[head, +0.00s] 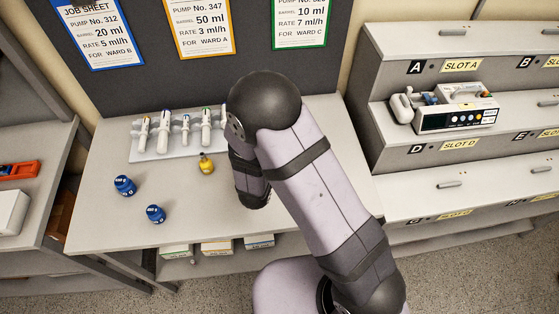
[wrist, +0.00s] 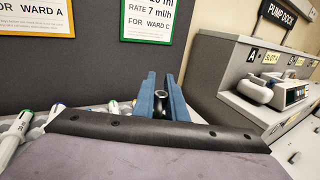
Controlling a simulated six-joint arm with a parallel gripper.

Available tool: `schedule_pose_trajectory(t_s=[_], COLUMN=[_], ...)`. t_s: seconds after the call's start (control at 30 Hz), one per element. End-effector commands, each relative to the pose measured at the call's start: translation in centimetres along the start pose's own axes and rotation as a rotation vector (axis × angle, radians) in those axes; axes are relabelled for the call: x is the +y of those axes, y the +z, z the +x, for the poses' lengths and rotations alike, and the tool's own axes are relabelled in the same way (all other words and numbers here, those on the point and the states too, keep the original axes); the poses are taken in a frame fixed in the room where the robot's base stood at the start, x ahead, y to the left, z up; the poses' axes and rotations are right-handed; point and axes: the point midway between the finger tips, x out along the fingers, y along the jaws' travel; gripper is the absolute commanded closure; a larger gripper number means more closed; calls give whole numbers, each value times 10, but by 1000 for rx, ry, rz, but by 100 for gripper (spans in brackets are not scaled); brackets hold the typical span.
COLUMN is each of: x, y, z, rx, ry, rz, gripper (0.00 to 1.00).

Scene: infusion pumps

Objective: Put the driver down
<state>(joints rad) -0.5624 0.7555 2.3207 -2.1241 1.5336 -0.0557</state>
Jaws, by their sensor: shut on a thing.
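My gripper (wrist: 164,80) shows in the wrist view as two blue fingers beyond the dark edge of my wrist. It is shut on the driver (wrist: 160,100), of which only a small dark, round part with a paler end shows between the fingers. The rest of the driver is hidden. In the head view my arm hides the gripper and the driver, so I cannot tell how high they are above the grey worktable (head: 100,222).
A pale rack (head: 148,155) of several syringes stands at the table's back. A pump (head: 455,115) sits on the stepped dock at right. The table's front left is clear.

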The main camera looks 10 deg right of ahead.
Motion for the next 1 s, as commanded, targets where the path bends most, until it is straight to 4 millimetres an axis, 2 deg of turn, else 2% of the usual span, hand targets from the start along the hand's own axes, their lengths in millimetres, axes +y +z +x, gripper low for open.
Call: schedule_pose_trajectory(t_s=[0.13,0.43,0.8,1.0], x=[14,15,15,15], y=[-6,-14,-56,-69], z=[0,0,0,0], rx=[-2,-3,-2,-3], ry=[59,62,61,60], rz=[-1,0,-3,0], gripper=[100,100,100,100])
